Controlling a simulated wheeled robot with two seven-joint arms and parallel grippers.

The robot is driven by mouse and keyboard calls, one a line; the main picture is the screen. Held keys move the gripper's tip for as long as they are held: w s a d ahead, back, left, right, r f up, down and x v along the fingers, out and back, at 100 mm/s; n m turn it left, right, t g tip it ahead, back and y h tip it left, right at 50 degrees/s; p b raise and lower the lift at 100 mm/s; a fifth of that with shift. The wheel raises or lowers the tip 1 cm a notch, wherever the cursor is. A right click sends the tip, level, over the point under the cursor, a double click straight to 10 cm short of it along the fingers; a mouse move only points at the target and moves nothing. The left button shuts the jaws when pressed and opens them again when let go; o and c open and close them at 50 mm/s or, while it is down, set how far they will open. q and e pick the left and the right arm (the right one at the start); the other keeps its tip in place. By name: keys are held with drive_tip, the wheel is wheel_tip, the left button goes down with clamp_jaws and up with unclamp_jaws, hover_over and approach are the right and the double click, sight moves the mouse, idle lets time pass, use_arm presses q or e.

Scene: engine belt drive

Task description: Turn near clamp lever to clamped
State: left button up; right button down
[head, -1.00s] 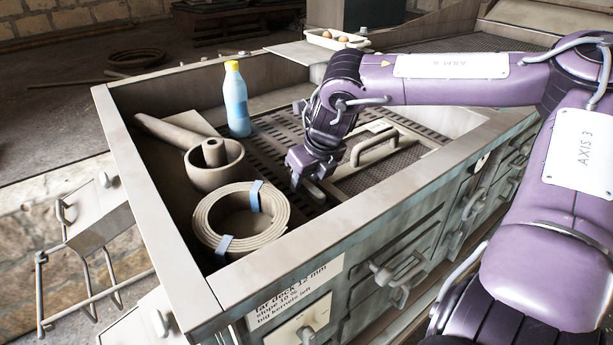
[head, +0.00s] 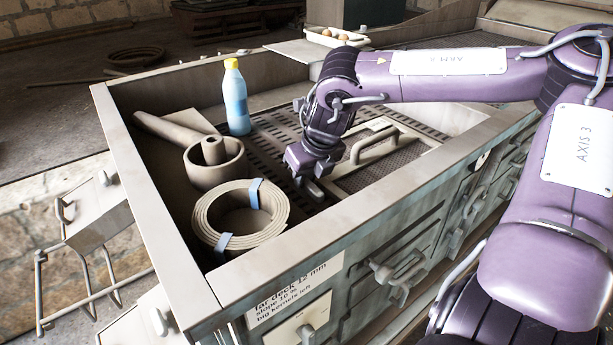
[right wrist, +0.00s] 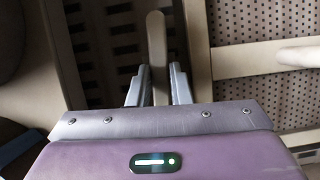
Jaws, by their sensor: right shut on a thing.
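The near clamp lever (right wrist: 156,45) is a slim grey-beige bar with a rounded end in the right wrist view. It runs between the two fingers of my right gripper (right wrist: 154,88), which is shut on it. In the head view my right gripper (head: 308,186) is low inside the big grey deck box, pointing down beside the framed mesh panel. There the gripper mostly hides the lever, and I cannot read its angle. My left gripper is not in view.
A beige coiled strip (head: 206,222) with blue ties, a round pot (head: 226,172) and a blue bottle with a yellow cap (head: 236,98) stand left of my gripper. A looped handle (head: 372,146) rises close on its right. The box's front rim (head: 330,222) is nearby.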

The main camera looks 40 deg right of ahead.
drive_tip(key=m+h+b, duration=0.1)
drive_tip(key=m, duration=0.2)
drive_tip(key=m+h+b, duration=0.1)
drive_tip(key=m+b, duration=0.1)
drive_tip(key=shift+w+a+f+m+g, duration=0.1)
drive_tip(key=shift+m+g, duration=0.3)
drive_tip(key=m+g+b, duration=0.1)
drive_tip(key=m, duration=0.1)
drive_tip(key=m+h+b, duration=0.1)
drive_tip(key=m, duration=0.2)
drive_tip(key=shift+w+a+g+b, duration=0.1)
drive_tip(key=shift+w+g+b, duration=0.05)
drive_tip(key=shift+g+b, duration=0.25)
drive_tip(key=m+g, duration=0.1)
drive_tip(key=m, duration=0.2)
drive_tip(key=shift+h, duration=0.4)
drive_tip(key=shift+w+m+g, duration=0.1)
drive_tip(key=shift+m+g, duration=0.5)
drive_tip(key=shift+m, duration=1)
drive_tip(key=c, duration=1.3)
unclamp_jaws()
